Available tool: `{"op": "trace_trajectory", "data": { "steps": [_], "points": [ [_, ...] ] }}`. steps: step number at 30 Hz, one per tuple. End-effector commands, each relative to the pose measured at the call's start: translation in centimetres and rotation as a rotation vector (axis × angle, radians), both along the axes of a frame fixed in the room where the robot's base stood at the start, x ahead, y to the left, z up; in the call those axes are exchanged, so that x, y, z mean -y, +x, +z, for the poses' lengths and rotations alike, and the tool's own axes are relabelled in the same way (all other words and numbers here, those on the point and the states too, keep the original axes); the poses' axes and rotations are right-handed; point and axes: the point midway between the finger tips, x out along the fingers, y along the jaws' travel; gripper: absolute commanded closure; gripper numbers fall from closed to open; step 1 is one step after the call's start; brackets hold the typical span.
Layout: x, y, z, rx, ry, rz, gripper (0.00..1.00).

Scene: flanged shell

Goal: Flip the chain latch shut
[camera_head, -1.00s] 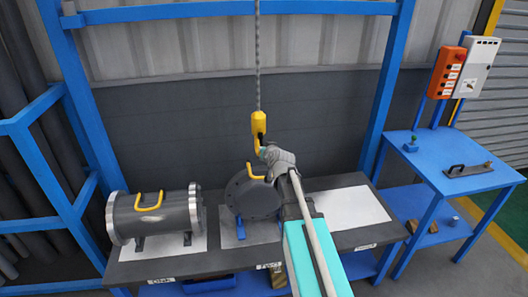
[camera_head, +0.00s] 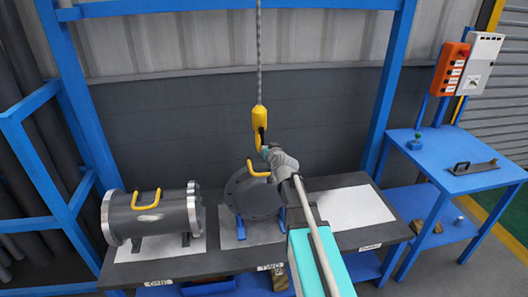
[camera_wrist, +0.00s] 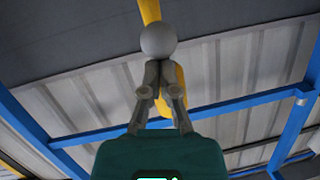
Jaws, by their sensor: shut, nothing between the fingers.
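The yellow hook block (camera_head: 259,118) hangs on a chain (camera_head: 258,50) above the middle shell, with its hook below it. My gripper (camera_head: 266,151) is right beside the hook's lower part. In the wrist view my gripper (camera_wrist: 158,70) is shut, its two grey fingers meeting with nothing between them. A grey ball (camera_wrist: 158,40) shows at the fingertips; I cannot tell if it is part of the latch or touches the fingers. A yellow part (camera_wrist: 150,10) shows beyond the ball, and more yellow is partly hidden behind the fingers. The latch itself is not clear.
A flanged shell (camera_head: 150,215) with a yellow handle lies on the bench at left. Another round flanged shell (camera_head: 254,196) stands under the hook, partly behind my arm. A bare white plate (camera_head: 350,208) lies at right. A blue side table (camera_head: 470,178) holds a black handled piece.

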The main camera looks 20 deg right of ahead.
Motion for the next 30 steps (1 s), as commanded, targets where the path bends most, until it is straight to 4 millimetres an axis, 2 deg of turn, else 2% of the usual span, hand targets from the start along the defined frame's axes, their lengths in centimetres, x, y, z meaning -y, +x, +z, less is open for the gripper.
{"op": "trace_trajectory", "data": {
  "steps": [1, 10, 30],
  "points": [
    [0.0, 0.4, -0.6, -0.003, 0.000, 0.003, 1.00],
    [0.0, 1.8, -1.7, -0.003, 0.000, 0.004, 1.00],
    [0.0, 3.1, -2.0, 0.000, 0.000, 0.003, 1.00]
  ]
}}
